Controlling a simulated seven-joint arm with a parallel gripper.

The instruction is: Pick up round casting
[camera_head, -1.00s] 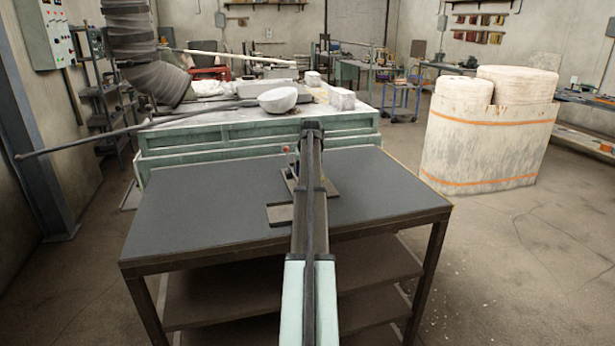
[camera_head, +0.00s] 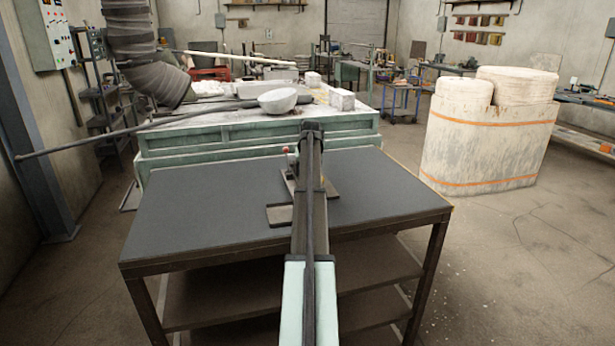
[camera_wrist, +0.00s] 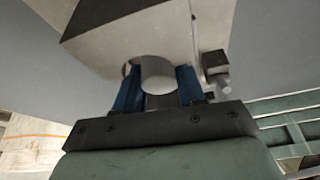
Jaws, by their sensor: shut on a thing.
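In the wrist view, my gripper (camera_wrist: 158,92) has two blue fingers, closed on a smooth grey round piece (camera_wrist: 158,74), which I take to be the round casting. The piece lies between the fingers, right against a large pale block (camera_wrist: 135,38); I cannot tell whether they touch. In the head view, my arm reaches out over the dark table (camera_head: 210,200) and hides the gripper and the casting. A small part with a red tip (camera_head: 287,150) peeks out left of the arm.
Brown plates (camera_head: 279,215) lie on the dark table beside my arm. Behind it stands a green bench (camera_head: 200,141) with a white bowl (camera_head: 277,101) and white blocks (camera_head: 341,98). A large pale strapped bundle (camera_head: 490,140) stands at right. The table's left half is clear.

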